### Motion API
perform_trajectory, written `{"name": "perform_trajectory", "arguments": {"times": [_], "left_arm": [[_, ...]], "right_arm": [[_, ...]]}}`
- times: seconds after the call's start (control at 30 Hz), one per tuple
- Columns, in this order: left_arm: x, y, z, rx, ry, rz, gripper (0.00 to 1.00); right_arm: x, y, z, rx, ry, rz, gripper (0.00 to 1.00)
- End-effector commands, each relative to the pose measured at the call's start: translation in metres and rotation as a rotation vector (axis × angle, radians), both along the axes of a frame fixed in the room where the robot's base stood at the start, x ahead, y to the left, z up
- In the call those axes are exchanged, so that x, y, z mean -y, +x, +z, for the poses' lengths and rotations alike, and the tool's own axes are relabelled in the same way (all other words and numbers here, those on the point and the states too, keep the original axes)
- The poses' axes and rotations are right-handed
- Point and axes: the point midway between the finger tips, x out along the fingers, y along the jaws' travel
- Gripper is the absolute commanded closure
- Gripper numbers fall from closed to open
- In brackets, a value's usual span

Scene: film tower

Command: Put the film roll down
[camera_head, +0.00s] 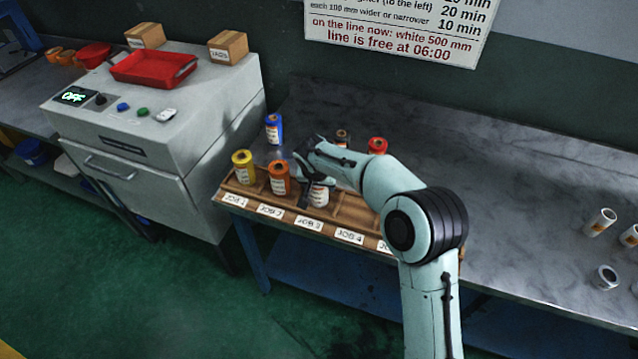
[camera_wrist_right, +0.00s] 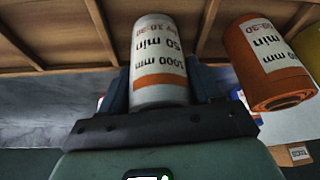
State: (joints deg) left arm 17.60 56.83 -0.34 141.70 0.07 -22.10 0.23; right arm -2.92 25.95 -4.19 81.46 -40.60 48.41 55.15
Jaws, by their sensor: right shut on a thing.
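My right gripper (camera_head: 312,182) is shut on a white film roll (camera_head: 319,196), upright at the third compartment of the wooden rack (camera_head: 335,222), behind the JOB 3 label. In the right wrist view the white roll (camera_wrist_right: 160,62) sits between the two fingers; its label reads 1000 mm, 50 min. I cannot tell whether its base touches the rack floor. An orange roll (camera_head: 279,178) stands in the second compartment and a yellow roll (camera_head: 243,167) in the first. My left gripper is not in view.
Behind the rack stand a blue roll (camera_head: 273,129), a dark roll (camera_head: 342,136) and a red roll (camera_head: 377,146). Several white rolls (camera_head: 600,222) are at the table's right. A grey machine (camera_head: 150,120) with a red tray (camera_head: 153,67) is at left. The fourth compartment looks empty.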

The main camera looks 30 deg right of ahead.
Motion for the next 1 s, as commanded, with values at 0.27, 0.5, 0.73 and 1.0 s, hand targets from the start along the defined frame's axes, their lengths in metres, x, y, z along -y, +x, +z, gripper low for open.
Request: {"name": "perform_trajectory", "arguments": {"times": [0.27,0.5,0.73,1.0], "left_arm": [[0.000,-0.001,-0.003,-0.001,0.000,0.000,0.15],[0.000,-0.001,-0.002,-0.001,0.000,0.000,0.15],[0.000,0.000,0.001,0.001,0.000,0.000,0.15],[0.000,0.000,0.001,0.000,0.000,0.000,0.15]], "right_arm": [[0.000,0.000,-0.003,0.001,-0.001,0.000,0.74],[0.000,0.000,-0.002,0.000,0.000,0.000,0.11],[0.000,0.000,0.002,0.001,-0.001,0.000,0.11],[-0.012,-0.013,0.046,0.005,-0.001,0.002,0.11]]}}
